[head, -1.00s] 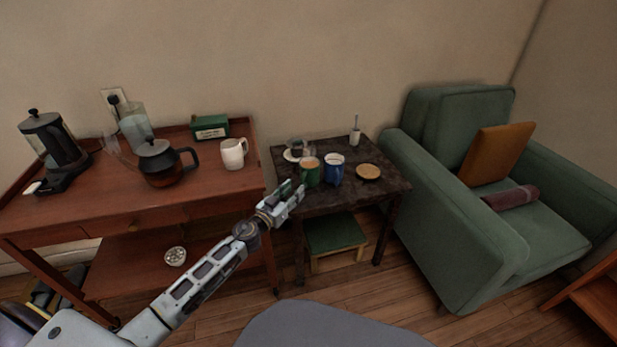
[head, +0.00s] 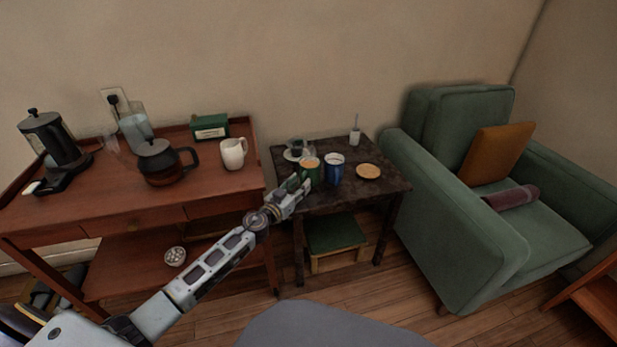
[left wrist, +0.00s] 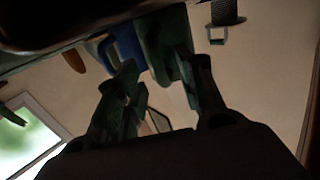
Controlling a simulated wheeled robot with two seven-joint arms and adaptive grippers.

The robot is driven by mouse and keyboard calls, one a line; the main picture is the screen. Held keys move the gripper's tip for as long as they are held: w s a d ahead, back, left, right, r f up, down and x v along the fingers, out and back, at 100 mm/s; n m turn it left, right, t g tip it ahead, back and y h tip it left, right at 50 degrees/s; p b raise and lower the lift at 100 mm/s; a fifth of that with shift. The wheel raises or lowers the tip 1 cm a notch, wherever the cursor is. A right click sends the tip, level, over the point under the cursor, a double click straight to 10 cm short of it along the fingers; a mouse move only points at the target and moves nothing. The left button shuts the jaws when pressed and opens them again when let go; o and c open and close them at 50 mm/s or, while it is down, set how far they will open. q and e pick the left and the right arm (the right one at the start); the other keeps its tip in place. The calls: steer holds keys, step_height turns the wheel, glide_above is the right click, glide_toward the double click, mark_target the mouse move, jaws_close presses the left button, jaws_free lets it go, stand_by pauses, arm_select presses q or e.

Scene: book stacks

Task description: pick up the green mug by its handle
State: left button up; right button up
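The green mug (head: 313,171), with brown contents, stands on the small dark table (head: 345,200), just left of the blue mug (head: 334,172). My left gripper (head: 298,183) is at the mug's near left side and covers part of it. In the left wrist view the picture is dark and inverted. There the two fingers of my left gripper (left wrist: 158,80) stand apart, with the green mug (left wrist: 160,40) just beyond the gap. I cannot tell whether they touch it or where the handle lies between them. My right gripper is not in view.
A glass cup on a saucer (head: 293,156) is behind the green mug. A round wooden coaster (head: 368,171) and a white holder (head: 354,137) are to the right. The brown sideboard (head: 90,208) stands left, the green armchair (head: 440,190) right.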

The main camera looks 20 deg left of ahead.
arm_select(q)
steer(key=shift+w+d, duration=0.15)
steer(key=shift+w, duration=0.4)
steer(key=shift+c, duration=0.2)
jaws_close()
steer(key=shift+r, duration=0.15)
